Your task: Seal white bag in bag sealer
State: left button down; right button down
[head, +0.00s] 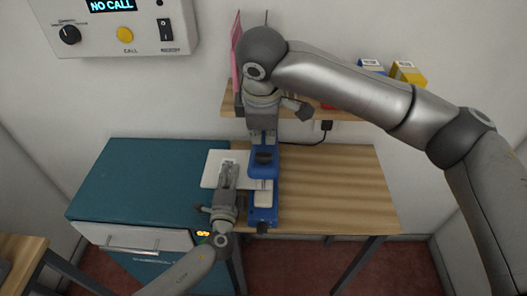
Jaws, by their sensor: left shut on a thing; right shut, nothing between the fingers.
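The white bag (213,169) lies flat at the left side of the blue bag sealer (263,216), and its right part reaches the sealer. My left gripper (228,166) is shut on the bag from the front. My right gripper (263,139) points down, shut and empty, just above the dark knob (263,157) on the sealer's upper part. I cannot tell whether it touches the knob. How far the bag goes between the sealer's parts is hard to see.
The sealer stands on a wooden table (330,190); its right part is clear. A teal cabinet (130,175) adjoins on the left. A shelf (228,103) behind holds a yellow box (408,73) and other items. A control panel (118,30) hangs at upper left.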

pick_arm(q)
jog(key=shift+r, duration=0.1)
dwell(0.6)
